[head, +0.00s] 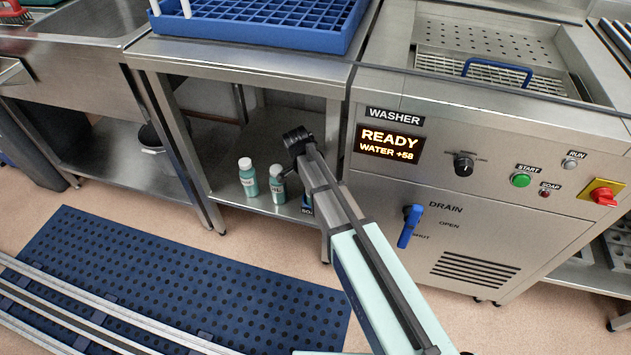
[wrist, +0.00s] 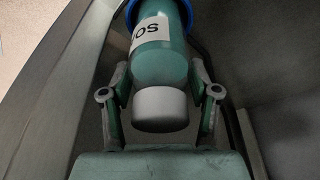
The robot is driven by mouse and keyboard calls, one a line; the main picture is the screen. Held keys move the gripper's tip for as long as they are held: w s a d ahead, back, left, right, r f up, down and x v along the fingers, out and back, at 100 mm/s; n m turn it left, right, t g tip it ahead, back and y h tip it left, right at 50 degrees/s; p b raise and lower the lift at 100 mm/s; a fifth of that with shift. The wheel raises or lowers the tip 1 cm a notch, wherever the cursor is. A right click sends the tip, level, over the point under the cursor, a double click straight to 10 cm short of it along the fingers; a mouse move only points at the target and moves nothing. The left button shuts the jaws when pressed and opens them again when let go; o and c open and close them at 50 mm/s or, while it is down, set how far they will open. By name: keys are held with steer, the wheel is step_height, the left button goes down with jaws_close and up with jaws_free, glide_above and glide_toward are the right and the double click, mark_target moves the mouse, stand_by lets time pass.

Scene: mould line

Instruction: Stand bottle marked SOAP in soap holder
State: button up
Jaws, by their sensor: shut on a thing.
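In the wrist view my gripper (wrist: 160,90) has a finger on each side of a green bottle (wrist: 160,60) with a white cap (wrist: 160,108). It is shut on this bottle. The letters S and O show on its white label; the rest of the label is not readable. A blue ring (wrist: 190,14) curves around the bottle's far end; I cannot tell whether the bottle is seated in it. In the head view my arm hides the gripper and the held bottle. A blue piece with a label starting SO (head: 307,204) shows beside my arm on the lower shelf.
Two more green bottles with white caps, a left one (head: 248,178) and a right one (head: 278,186), stand on the lower shelf (head: 225,192). A blue rack (head: 250,33) sits on the tabletop above. The washer (head: 470,240) stands to the right, with a blue drain handle (head: 409,226).

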steer(key=shift+f, duration=0.15)
steer(key=o, duration=1.6)
steer(key=shift+r, duration=0.6)
steer(key=p+v, duration=0.3)
steer(key=v, duration=0.8)
steer(key=shift+r, duration=0.25)
steer(key=shift+a, duration=0.15)
